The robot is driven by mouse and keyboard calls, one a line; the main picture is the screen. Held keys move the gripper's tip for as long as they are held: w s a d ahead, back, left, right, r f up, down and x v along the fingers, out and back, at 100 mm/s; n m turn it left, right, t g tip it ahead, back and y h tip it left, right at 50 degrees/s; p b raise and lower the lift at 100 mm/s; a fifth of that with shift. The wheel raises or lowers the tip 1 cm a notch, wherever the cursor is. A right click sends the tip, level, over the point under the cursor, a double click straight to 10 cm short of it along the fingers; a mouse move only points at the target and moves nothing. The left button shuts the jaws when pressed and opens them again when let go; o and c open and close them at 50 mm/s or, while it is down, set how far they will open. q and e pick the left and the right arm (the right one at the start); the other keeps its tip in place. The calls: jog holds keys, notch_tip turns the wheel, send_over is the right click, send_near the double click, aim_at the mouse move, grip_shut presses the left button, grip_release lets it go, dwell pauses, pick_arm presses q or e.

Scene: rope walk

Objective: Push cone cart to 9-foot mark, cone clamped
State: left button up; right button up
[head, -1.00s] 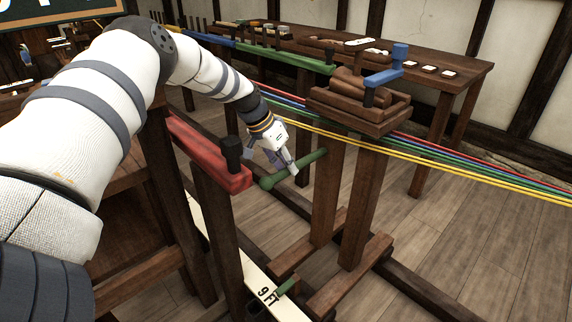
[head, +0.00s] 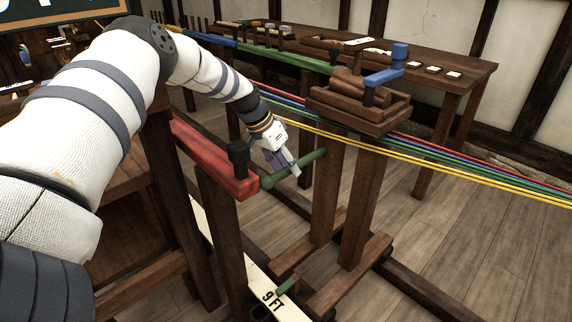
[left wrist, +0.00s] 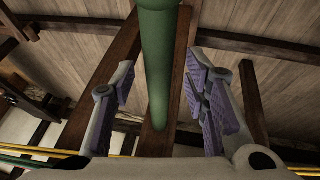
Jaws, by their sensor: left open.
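The wooden cone cart (head: 335,190) stands on two legs over dark floor rails. On its top lies the brown grooved cone (head: 350,82), with yellow, green, blue and red strands running past. A blue clamp lever (head: 385,76) sits at its right; I cannot tell if it is tight. The cart's green handle (head: 312,158) sticks out to the left. My left gripper (head: 293,168) is open at the handle. In the left wrist view the handle (left wrist: 160,60) lies between its purple-padded fingers (left wrist: 163,88). A green pointer (head: 288,286) is beside the 9 FT mark (head: 272,300) on the white floor strip.
A red beam (head: 215,160) on dark posts stands just left of the gripper. The plank floor (head: 480,250) at right is clear.

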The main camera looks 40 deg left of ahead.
pick_arm(q)
jog(key=v, duration=1.2)
jog(key=shift+w, duration=0.1)
